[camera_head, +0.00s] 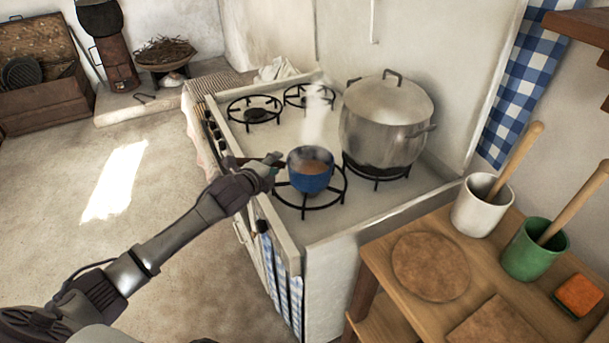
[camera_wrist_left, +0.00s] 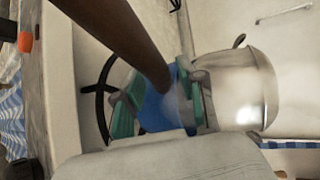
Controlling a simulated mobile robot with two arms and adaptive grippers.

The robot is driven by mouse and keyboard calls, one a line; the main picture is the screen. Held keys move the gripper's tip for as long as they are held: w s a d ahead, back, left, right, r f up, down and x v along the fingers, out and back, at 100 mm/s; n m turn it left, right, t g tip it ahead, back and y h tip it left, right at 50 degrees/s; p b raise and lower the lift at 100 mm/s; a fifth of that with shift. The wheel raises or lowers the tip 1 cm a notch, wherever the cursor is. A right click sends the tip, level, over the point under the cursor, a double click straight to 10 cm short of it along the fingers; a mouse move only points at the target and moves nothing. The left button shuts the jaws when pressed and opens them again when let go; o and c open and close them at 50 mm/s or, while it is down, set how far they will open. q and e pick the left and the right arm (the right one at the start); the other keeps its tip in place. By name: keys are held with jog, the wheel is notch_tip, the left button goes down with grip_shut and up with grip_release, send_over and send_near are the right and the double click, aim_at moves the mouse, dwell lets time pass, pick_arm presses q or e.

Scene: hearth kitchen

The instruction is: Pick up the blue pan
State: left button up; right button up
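The blue pan (camera_head: 310,182) sits on the front right burner, with brownish contents and steam rising from it. Its dark handle (camera_wrist_left: 125,38) points left toward my left arm. My left gripper (camera_head: 270,168) is at the handle, just left of the pan's body. In the left wrist view, the green-padded fingers of the left gripper (camera_wrist_left: 160,108) stand apart, with the handle passing across between them and the blue pan body (camera_wrist_left: 157,112) behind. A gap shows beside the handle, so the fingers look open. My right gripper is not in view.
A large lidded pot (camera_head: 385,125) stands on the burner behind and right of the pan. Two rear-left burners (camera_head: 255,112) are empty. A wooden table (camera_head: 385,262) at right holds a white crock (camera_head: 480,212) and a green crock (camera_head: 530,255). The floor at left is clear.

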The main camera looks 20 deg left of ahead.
pick_arm(q)
grip_shut()
jog(key=shift+w+r, duration=0.1)
jog(key=shift+r, duration=0.05)
jog(key=shift+r, duration=0.95)
jog(key=s+d+r+b, duration=0.1)
jog(key=d+r, duration=0.8)
jog(key=d, duration=0.2)
jog(key=shift+s+d, duration=0.25)
jog(key=shift+d, duration=0.05)
dwell(2.7)
